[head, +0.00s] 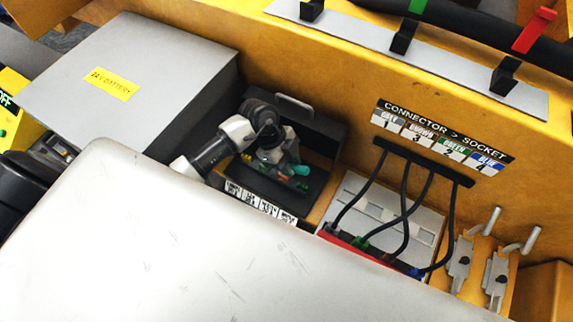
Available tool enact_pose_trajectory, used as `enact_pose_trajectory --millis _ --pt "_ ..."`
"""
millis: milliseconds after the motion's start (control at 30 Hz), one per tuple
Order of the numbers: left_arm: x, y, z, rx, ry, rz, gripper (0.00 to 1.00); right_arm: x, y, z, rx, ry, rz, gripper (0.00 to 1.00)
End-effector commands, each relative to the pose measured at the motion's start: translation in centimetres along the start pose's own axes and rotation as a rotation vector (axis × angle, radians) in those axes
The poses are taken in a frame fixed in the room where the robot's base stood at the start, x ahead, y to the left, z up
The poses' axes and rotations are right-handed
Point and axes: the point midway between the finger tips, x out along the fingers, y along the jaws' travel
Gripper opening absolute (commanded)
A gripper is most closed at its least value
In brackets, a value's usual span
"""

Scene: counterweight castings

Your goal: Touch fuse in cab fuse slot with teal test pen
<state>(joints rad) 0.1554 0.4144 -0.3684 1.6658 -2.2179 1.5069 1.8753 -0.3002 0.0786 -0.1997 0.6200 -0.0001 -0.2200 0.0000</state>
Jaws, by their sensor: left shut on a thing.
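The fuse box (313,187) is an open dark box against the yellow wall, with a strip of white labels (258,200) along its front edge. My left gripper (287,168) is inside or just above it, shut on the teal test pen (301,169). Only a short teal part of the pen shows; its tip is hidden or too small to make out. Small coloured fuses, one of them green (300,184), show in the box near the gripper. I cannot tell which is the cab fuse, or whether the pen touches one. My right gripper is not in view.
A grey battery box (150,75) stands at left. Right of the fuse box is a socket block (385,208) with several black cables below a connector chart (440,135). Metal toggle clamps (462,262) stand farther right. A large pale panel (180,250) covers the foreground.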

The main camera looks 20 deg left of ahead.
Motion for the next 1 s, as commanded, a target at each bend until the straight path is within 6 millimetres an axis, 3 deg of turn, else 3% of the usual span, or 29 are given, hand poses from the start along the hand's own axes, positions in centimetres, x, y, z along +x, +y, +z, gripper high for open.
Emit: enact_pose_trajectory --millis 133,733,1000 --pt "-1.0 0.0 -0.5 0.000 0.000 -0.001 0.08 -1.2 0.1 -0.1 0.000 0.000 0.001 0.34" --pt "-3.9 0.0 -2.1 0.001 0.000 -0.001 0.08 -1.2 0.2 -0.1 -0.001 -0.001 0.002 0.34" --pt "-4.2 0.0 -2.3 0.000 0.000 -0.001 0.08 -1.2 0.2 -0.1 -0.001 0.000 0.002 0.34"
